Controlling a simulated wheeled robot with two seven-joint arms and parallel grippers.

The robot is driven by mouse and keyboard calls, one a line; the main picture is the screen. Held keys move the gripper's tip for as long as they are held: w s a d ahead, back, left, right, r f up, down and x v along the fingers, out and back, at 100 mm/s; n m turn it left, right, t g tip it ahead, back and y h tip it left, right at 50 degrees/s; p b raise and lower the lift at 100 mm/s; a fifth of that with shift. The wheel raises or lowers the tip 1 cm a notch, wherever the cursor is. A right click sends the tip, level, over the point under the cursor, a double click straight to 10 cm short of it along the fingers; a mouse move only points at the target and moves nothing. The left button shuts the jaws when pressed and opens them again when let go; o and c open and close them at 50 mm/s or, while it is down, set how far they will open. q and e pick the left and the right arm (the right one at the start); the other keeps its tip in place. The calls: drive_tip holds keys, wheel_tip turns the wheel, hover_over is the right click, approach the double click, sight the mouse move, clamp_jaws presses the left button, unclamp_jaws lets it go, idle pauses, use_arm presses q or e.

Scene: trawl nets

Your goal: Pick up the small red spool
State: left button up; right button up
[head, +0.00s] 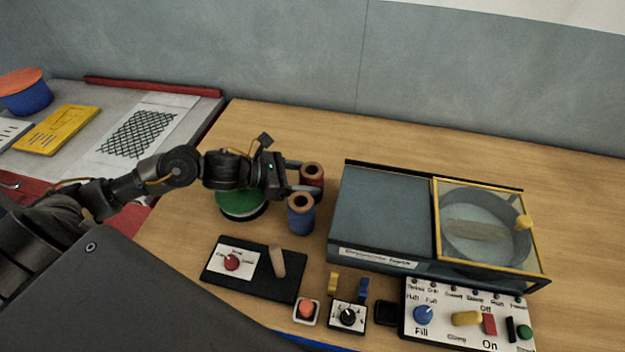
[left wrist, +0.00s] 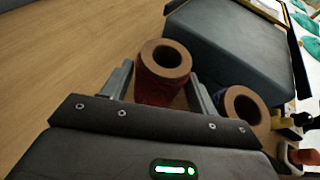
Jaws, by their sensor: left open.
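The small red spool (head: 312,178) stands upright on the wooden table, with a tan top and a dark hole. My left gripper (head: 304,178) is open, its fingers on either side of the red spool. In the left wrist view the red spool (left wrist: 163,75) sits between the two fingers (left wrist: 160,88), with a small gap visible on the right side. Whether the left finger touches it I cannot tell. A blue spool (head: 301,213) stands just in front of the gripper. It also shows in the left wrist view (left wrist: 245,107), just outside the right finger. My right gripper is not in view.
A green round object (head: 240,205) lies below my left wrist. A grey box with a yellow-framed window (head: 385,215) stands right of the spools. Control panels (head: 255,268) and a switch board (head: 468,318) lie at the front. The table behind the spools is clear.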

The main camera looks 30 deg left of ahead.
use_arm(q)
drive_tip(key=c, duration=0.7)
wheel_tip(320, 180, up, 9)
drive_tip(key=shift+r+b, duration=0.15)
drive_tip(key=shift+b, duration=0.4)
drive_tip(key=shift+r, duration=0.35)
